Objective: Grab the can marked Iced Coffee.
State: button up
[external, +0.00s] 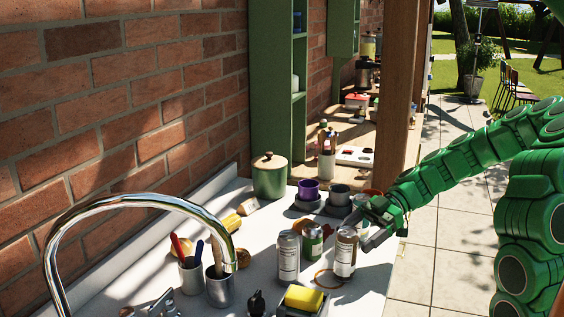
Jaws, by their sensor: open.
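Three cans stand close together on the white counter (356,300) in the external view. One is a pale silver can (288,258) at the left. A can with green on it (312,243) stands a little behind, in the middle. A pale can with a brownish upper part (344,256) stands at the right. The lettering is too small to read, so I cannot tell which is marked Iced Coffee. My green arm reaches in from the right. My gripper (361,232) is open beside the top of the right can; I cannot tell whether it touches it.
A curved chrome faucet (130,198) rises at the front left. Cups with utensils (219,286) stand left of the cans, and a yellow sponge (303,298) lies in front. Behind are a green canister (269,177), a purple cup (308,189) and grey cups. A wooden post (398,90) stands behind.

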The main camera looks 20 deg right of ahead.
aim_at(335, 250)
jog(key=shift+s+x, duration=0.15)
jog(key=shift+x, duration=1.45)
jog(key=shift+s+x, duration=0.2)
jog(key=shift+x, duration=1.4)
jog(key=shift+c, duration=0.5)
jog(key=shift+d, duration=0.1)
jog(key=c, duration=1.1)
jog(key=shift+r, duration=0.1)
jog(key=shift+c, duration=0.2)
